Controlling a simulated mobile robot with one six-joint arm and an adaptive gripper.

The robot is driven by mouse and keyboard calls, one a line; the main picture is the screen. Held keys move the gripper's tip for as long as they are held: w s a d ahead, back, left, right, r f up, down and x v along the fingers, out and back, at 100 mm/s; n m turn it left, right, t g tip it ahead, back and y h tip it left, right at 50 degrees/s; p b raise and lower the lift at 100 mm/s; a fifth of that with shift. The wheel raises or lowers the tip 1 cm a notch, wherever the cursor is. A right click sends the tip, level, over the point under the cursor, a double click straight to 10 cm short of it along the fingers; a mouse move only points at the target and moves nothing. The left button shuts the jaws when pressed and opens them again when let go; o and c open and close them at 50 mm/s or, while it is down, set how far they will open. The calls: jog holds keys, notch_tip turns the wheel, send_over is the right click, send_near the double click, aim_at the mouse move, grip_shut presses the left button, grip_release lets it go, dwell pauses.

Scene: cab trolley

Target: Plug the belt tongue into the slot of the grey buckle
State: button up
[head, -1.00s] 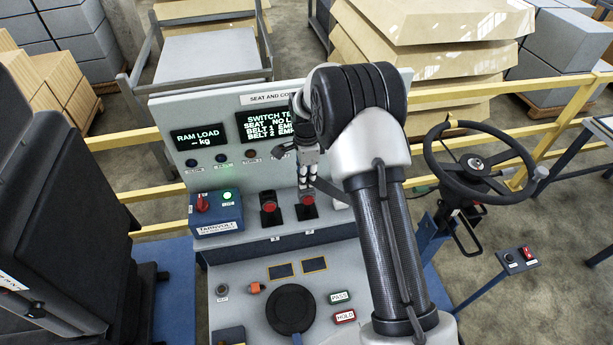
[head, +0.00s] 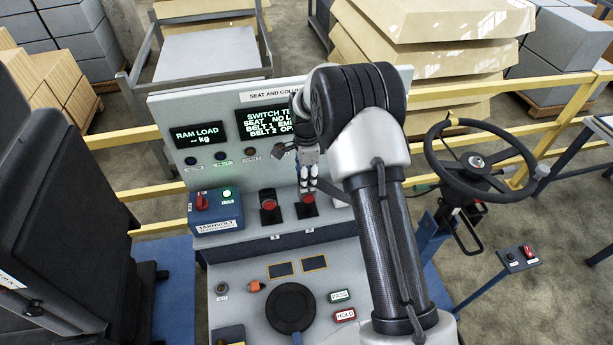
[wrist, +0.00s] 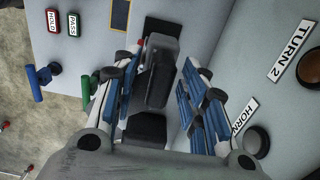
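Two red-topped buckles stand on the console ledge in the head view: the left one (head: 268,204) and the right one (head: 306,209). My gripper (head: 308,186) points down just above the right one. In the wrist view its blue-padded fingers (wrist: 162,105) are spread on both sides of a dark grey block (wrist: 161,68) on a black base, with gaps visible at the pads. A black piece (wrist: 145,128) lies nearer the camera between the fingers. I cannot tell which part is the tongue or whether it sits in the slot.
The console screen (head: 267,122) shows belt lines, partly hidden by my arm. A blue switch box (head: 215,213) stands left of the buckles. PASS (head: 340,296) and HOLD (head: 345,316) labels are in front. A steering wheel (head: 480,165) stands right; a black seat (head: 60,190) left.

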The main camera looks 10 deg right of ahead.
jog(key=shift+r, duration=0.1)
notch_tip(320, 180, up, 12)
dwell(0.5)
jog(key=o, duration=1.5)
jog(key=shift+c, duration=0.2)
notch_tip(320, 180, up, 9)
jog(key=p, duration=0.7)
